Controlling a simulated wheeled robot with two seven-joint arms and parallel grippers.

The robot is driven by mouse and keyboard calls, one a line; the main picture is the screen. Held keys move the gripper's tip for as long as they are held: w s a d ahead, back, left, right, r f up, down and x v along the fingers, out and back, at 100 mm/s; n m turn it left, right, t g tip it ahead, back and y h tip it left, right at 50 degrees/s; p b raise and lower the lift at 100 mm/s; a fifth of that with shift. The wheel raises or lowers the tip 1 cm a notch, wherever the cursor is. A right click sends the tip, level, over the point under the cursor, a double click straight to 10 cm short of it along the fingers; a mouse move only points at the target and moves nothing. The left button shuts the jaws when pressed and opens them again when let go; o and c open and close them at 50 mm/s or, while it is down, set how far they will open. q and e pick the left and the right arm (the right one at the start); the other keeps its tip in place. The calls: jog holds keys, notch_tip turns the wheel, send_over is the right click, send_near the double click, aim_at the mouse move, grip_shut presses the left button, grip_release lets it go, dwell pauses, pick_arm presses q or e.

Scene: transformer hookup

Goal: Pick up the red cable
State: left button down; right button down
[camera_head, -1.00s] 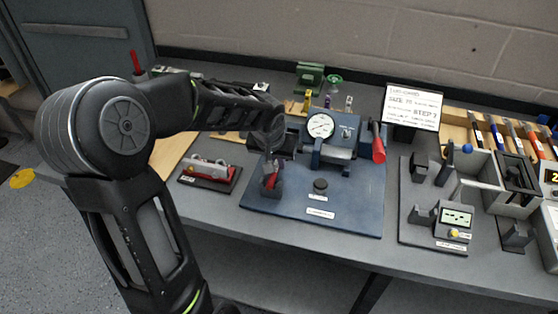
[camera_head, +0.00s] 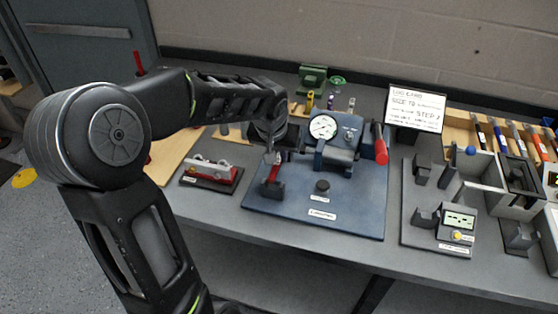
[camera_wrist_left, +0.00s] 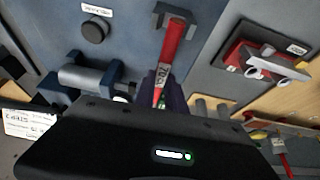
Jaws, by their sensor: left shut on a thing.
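The red cable (camera_head: 273,172) is a short red rod with a pale printed band. It stands at the left side of the blue press board, its lower end at a dark holder (camera_head: 270,189). In the left wrist view the red cable (camera_wrist_left: 174,40) runs from that holder (camera_wrist_left: 174,13) up between the fingers. My left gripper (camera_head: 272,155) is above the holder and shut on the cable's upper part; its dark fingers also show in the left wrist view (camera_wrist_left: 160,88). I cannot tell whether the cable's lower end is clear of the holder. My right gripper is not in view.
The blue board (camera_head: 350,222) carries a dial gauge (camera_head: 323,127) and a red-handled lever (camera_head: 379,145) to the right. A red tool on a black base (camera_head: 210,173) lies left. A meter stand (camera_head: 457,222) and a pen rack are further right. Bare table shows in front.

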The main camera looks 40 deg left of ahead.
pick_arm(q)
notch_tip(320, 180, up, 7)
jog(key=shift+r+b, duration=0.1)
jog(key=shift+b, duration=0.3)
dwell(0.4)
